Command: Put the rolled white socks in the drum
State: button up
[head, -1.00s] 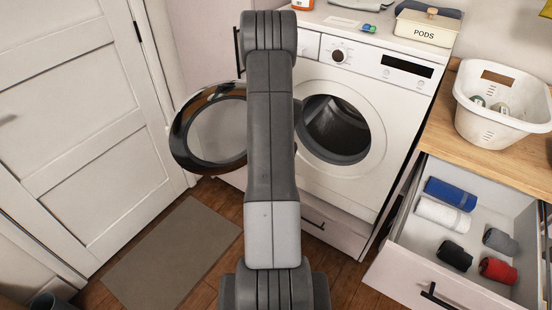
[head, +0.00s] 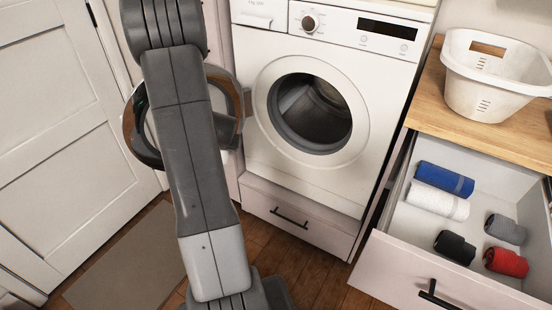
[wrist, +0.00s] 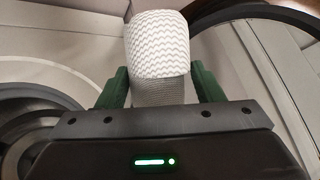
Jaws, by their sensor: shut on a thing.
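My gripper (wrist: 161,88) shows in the wrist view, its two green fingers shut on the rolled white socks (wrist: 158,42), a pale roll with a zigzag knit. In the head view my gripper and the socks are hidden behind my arm. The washing machine (head: 265,165) stands in the middle of the head view. Its drum (head: 318,108) is open and looks empty and dark in the part that shows. The round door (head: 137,122) is swung open to the left, partly behind my arm. In the wrist view the drum opening's rim (wrist: 45,90) lies left of the socks.
The open door's ring (wrist: 285,12) shows right of the socks in the wrist view. An open drawer (head: 395,262) at right holds a blue roll (head: 440,179), a white roll (head: 432,200) and black, grey and red rolls. A white basket (head: 478,100) stands on the wooden counter.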

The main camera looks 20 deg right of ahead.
jog(key=shift+d+t, duration=0.4)
jog(key=s+d+r+m+t+h+b, duration=0.2)
jog(key=s+d+r+m+h+b, duration=0.1)
jog(key=s+d+h+b, duration=0.4)
jog(key=s+d+r+m+t+h+b, duration=0.1)
jog(key=s+d+r+m+h+b, duration=0.2)
jog(key=s+d+h+b, duration=0.4)
jog(key=f+p+x, duration=0.1)
jog(key=f+x, duration=0.2)
jog(key=x, duration=1.7)
jog(key=f+p+x, duration=0.2)
jog(key=f+x, duration=0.1)
jog(key=x, duration=1.8)
jog(key=shift+w+a, duration=0.2)
jog(key=shift+w, duration=0.15)
jog(key=shift+f, duration=0.1)
